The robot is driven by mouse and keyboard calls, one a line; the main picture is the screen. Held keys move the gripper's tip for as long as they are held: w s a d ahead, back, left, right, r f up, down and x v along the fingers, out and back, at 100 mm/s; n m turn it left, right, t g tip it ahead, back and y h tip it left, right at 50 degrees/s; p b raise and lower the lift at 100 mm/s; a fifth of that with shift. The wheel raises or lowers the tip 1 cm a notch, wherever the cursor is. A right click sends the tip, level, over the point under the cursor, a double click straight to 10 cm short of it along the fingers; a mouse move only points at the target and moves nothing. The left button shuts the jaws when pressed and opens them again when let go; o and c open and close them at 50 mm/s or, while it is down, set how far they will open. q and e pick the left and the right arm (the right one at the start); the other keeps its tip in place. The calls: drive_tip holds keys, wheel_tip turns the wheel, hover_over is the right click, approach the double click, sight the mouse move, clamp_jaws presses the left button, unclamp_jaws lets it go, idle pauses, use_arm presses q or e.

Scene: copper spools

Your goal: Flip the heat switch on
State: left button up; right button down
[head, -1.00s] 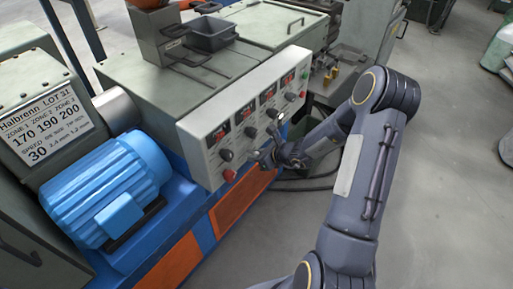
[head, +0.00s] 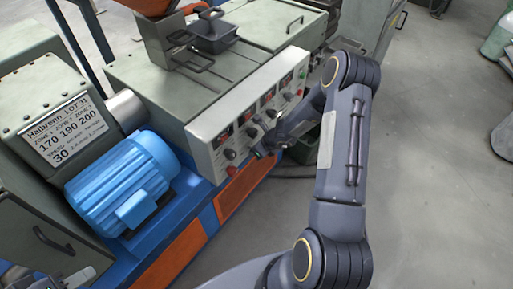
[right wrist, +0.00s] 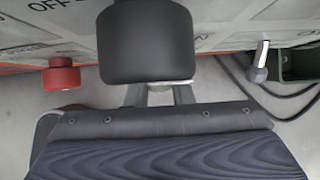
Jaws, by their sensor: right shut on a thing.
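The grey control panel (head: 236,119) stands at the centre of the head view. In the right wrist view the right gripper's fingers (right wrist: 158,95) close together below a large black knob (right wrist: 146,42), which hides most of the fingertips. A bright metal edge between them fits a toggle lever, the apparent heat switch; its label and position are hidden. Another silver toggle (right wrist: 261,58) is to the right. My left gripper (head: 60,278) is partly visible at the bottom left, its jaws unclear.
The red button (right wrist: 62,74) projects from the panel left of the black knob. A blue motor (head: 120,185) and a sign (head: 64,130) are left of the panel. A dark bin (head: 212,34) sits on the machine top.

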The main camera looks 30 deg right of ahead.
drive_tip(key=c, duration=1.3)
unclamp_jaws()
drive_tip(key=p+v, duration=0.2)
drive_tip(key=v, duration=0.5)
drive_tip(key=shift+s+d+r, duration=0.15)
drive_tip(key=shift+s+r, duration=0.05)
drive_tip(key=shift+r, duration=0.1)
